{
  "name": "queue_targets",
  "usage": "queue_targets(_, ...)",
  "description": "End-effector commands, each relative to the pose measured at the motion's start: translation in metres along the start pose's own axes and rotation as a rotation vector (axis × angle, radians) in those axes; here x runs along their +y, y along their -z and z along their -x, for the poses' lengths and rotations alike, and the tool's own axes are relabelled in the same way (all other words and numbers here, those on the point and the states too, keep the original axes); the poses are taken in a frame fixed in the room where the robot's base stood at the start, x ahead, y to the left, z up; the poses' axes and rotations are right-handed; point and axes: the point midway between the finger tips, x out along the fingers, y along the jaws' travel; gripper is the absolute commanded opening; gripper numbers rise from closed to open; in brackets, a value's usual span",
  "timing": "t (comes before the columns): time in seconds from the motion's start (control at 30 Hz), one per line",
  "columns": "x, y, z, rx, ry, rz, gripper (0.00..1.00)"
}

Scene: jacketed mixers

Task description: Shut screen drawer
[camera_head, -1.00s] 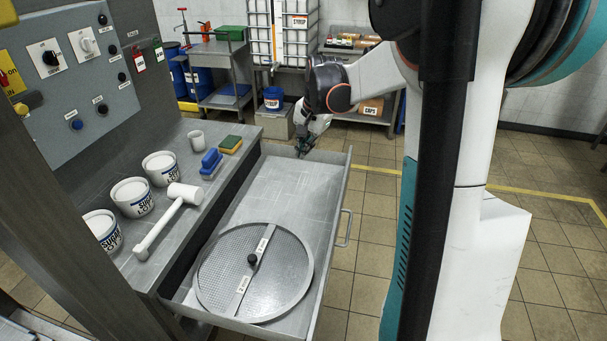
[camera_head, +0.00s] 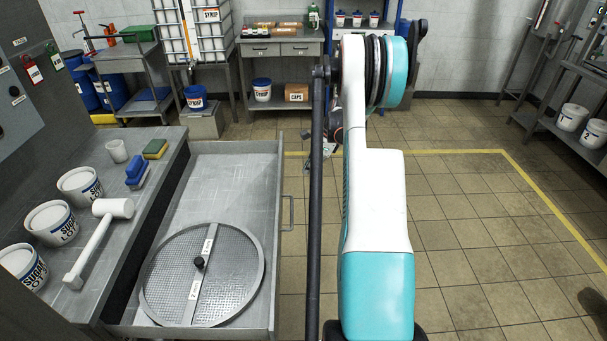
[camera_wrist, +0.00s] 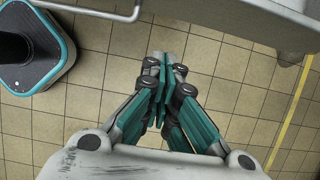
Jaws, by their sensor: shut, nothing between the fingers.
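The screen drawer (camera_head: 275,255) is pulled out to the right from under the bench in the head view. A round mesh screen (camera_head: 225,262) with a labelled crossbar and black knob lies in it. The drawer's bar handle (camera_head: 288,213) is on its right face; a metal bar handle (camera_wrist: 110,12) also shows at the top left of the wrist view. My gripper (camera_wrist: 166,72) is shut and empty above the tiled floor, apart from the handle. In the head view my gripper (camera_head: 328,150) is partly hidden by my arm, beyond and right of the drawer.
The bench (camera_head: 92,275) holds tubs, a white mallet (camera_head: 100,235), a blue brush and a sponge. A grey table (camera_head: 282,48) and a syrup bucket (camera_head: 196,97) stand at the back. The tiled floor right of my arm is clear.

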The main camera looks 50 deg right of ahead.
Motion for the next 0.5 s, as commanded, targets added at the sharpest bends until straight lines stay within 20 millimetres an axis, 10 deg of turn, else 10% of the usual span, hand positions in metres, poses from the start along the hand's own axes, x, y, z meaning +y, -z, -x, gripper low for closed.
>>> queue_targets(0.5,0.001,-0.012,-0.091,0.001,-0.001,0.006,0.0)
